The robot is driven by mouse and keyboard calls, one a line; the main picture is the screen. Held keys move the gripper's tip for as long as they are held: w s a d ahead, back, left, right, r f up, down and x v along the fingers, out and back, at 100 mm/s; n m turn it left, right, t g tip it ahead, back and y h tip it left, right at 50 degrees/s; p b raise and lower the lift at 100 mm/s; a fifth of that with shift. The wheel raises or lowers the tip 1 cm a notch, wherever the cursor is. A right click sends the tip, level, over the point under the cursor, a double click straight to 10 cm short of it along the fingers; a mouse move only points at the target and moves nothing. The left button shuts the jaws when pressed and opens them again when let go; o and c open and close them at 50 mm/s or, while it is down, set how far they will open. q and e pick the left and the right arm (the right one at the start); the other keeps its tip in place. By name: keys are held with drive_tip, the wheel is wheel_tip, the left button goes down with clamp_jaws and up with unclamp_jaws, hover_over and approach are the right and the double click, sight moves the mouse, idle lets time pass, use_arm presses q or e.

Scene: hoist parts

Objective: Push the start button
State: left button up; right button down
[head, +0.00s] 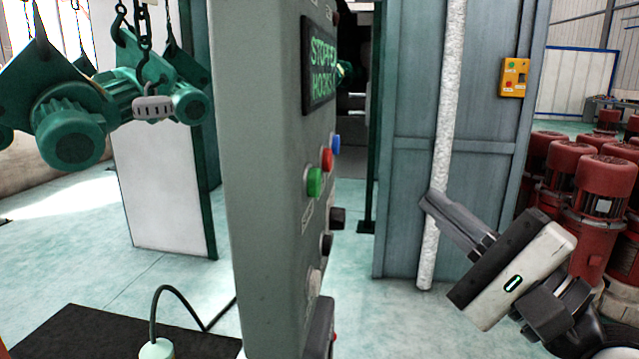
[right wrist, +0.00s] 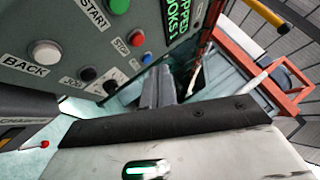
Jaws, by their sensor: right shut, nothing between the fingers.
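The start button is a green round button (head: 314,182) on the face of a grey control panel (head: 262,150), seen nearly edge-on in the head view. In the right wrist view the green button (right wrist: 118,5) is at the top edge beside the START label. My right gripper (head: 428,200) is shut and empty, to the right of the panel and apart from it. Its fingers (right wrist: 162,75) also show in the right wrist view, below and right of the green button. My left gripper is not in view.
A red button (head: 327,159) and a blue button (head: 336,143) sit close to the green one. A display (head: 319,65) above reads STOPPED. A white button (right wrist: 47,52) is marked BACK. Red motors (head: 600,190) stand at right. A green hoist (head: 90,115) hangs at left.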

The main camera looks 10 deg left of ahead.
sight(315, 183)
drive_tip(key=shift+s+a+r+y, duration=0.1)
drive_tip(key=shift+s+r+y, duration=0.15)
drive_tip(key=shift+r, duration=0.25)
drive_tip(key=shift+s+a+r+y, duration=0.1)
drive_tip(key=shift+s+r+y, duration=0.1)
drive_tip(key=shift+r, duration=0.25)
use_arm(q)
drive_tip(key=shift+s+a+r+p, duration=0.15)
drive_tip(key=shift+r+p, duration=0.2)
drive_tip(key=shift+p, duration=0.65)
use_arm(e)
drive_tip(key=a, duration=0.8)
drive_tip(key=shift+a, duration=0.35)
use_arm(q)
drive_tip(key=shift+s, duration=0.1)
